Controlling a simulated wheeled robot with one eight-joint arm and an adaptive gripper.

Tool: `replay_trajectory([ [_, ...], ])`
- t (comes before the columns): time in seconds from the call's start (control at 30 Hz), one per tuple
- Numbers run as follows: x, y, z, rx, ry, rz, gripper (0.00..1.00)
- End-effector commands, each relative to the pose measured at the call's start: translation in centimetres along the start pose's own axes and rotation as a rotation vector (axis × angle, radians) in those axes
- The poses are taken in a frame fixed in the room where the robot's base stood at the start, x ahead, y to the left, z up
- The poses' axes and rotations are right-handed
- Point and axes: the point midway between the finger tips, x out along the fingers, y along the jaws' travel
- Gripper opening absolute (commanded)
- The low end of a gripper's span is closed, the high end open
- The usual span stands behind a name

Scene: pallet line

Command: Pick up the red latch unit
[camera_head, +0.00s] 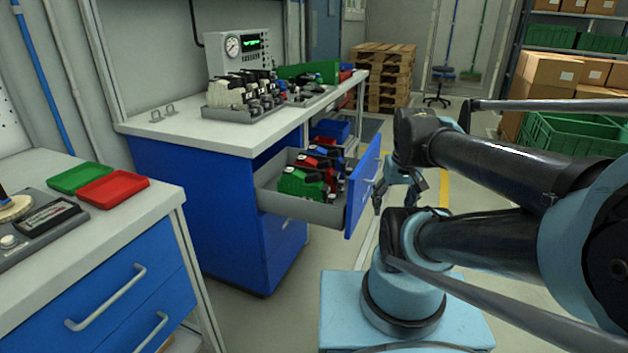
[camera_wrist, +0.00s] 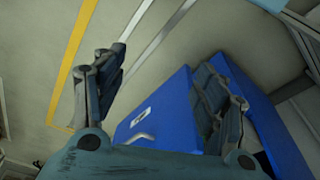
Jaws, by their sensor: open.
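A red latch unit (camera_head: 315,163) with black parts lies in the open grey drawer (camera_head: 300,210) of the blue workbench, between a green unit (camera_head: 300,184) and a blue one. The units crowd together and partly cover each other. My gripper (camera_head: 398,196) is open and empty, to the right of the drawer's blue front (camera_head: 362,190) and outside the drawer. In the wrist view its two fingers (camera_wrist: 165,75) are spread wide, with the drawer's front and its handle (camera_wrist: 142,136) beneath. No red unit is visible in the wrist view.
The white worktop (camera_head: 205,135) holds a grey tray (camera_head: 240,113) of several units and a gauge box (camera_head: 237,50). A nearer bench carries a green tray (camera_head: 80,177) and a red tray (camera_head: 114,190). Wooden pallets (camera_head: 384,78) stand behind. Floor beyond my gripper is clear.

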Motion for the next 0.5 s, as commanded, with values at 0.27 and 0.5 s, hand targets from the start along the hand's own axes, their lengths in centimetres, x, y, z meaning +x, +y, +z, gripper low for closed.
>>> replay_trajectory([
  [0.27,-2.7,-1.8,-6.9,-0.199,0.009,-0.063,0.66],
  [0.5,-3.8,-3.8,-13.6,-0.386,0.026,-0.122,0.66],
])
